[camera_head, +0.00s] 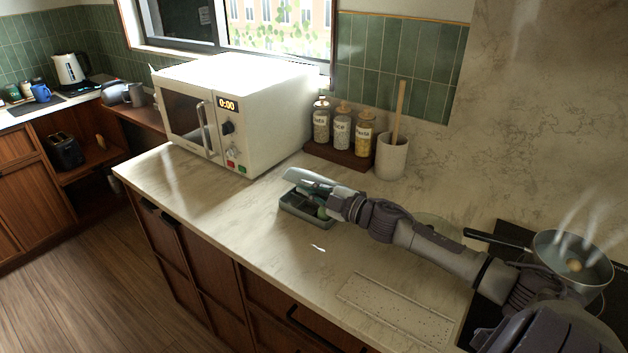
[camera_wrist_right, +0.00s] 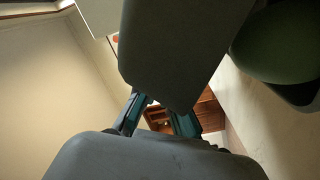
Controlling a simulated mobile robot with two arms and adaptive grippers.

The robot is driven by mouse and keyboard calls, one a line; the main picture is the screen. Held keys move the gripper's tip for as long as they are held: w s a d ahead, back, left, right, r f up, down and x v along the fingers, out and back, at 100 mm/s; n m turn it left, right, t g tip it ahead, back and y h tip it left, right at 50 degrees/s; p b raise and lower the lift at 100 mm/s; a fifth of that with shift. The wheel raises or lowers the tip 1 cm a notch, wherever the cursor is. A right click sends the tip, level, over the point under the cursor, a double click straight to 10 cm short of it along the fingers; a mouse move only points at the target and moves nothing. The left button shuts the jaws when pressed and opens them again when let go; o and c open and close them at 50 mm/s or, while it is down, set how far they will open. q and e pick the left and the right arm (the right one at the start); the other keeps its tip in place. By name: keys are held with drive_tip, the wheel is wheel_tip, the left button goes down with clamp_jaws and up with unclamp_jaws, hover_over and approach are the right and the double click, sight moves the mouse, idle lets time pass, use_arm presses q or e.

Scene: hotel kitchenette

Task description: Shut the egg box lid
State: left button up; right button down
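The egg box (camera_head: 307,211), a small grey-green tray, sits on the pale counter in front of the microwave. Its lid (camera_head: 308,177) stands raised at the back, tilted and open. Something rounded and green shows at the box's right end, partly hidden by my gripper. My right gripper (camera_head: 312,184) is over the box, close to the lid; I cannot tell whether it touches. In the wrist view its fingertips (camera_wrist_right: 157,118) are apart with nothing between them. A dark green rounded shape (camera_wrist_right: 285,42) there cannot be clearly identified. My left gripper is not in view.
A white microwave (camera_head: 238,105) stands behind left. Spice jars (camera_head: 341,130) and a utensil crock (camera_head: 391,157) stand behind right. A pan (camera_head: 572,258) is on the hob at right. The counter left of the box is clear.

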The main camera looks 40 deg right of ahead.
drive_tip(key=f+n, duration=0.1)
drive_tip(key=a+f+n+b, duration=0.1)
drive_tip(key=f+n+b, duration=0.1)
drive_tip(key=f, duration=0.1)
drive_tip(key=shift+s+a+n, duration=0.3)
drive_tip(key=shift+a+n, duration=0.1)
drive_tip(key=shift+s+a+f+b, duration=0.1)
drive_tip(key=shift+a+f+b, duration=0.1)
drive_tip(key=shift+f+b, duration=0.45)
drive_tip(key=shift+f, duration=0.2)
drive_tip(key=c, duration=1.3)
unclamp_jaws()
drive_tip(key=shift+r, duration=0.1)
drive_tip(key=v, duration=1.2)
drive_tip(key=shift+r+p, duration=0.1)
drive_tip(key=shift+p, duration=0.2)
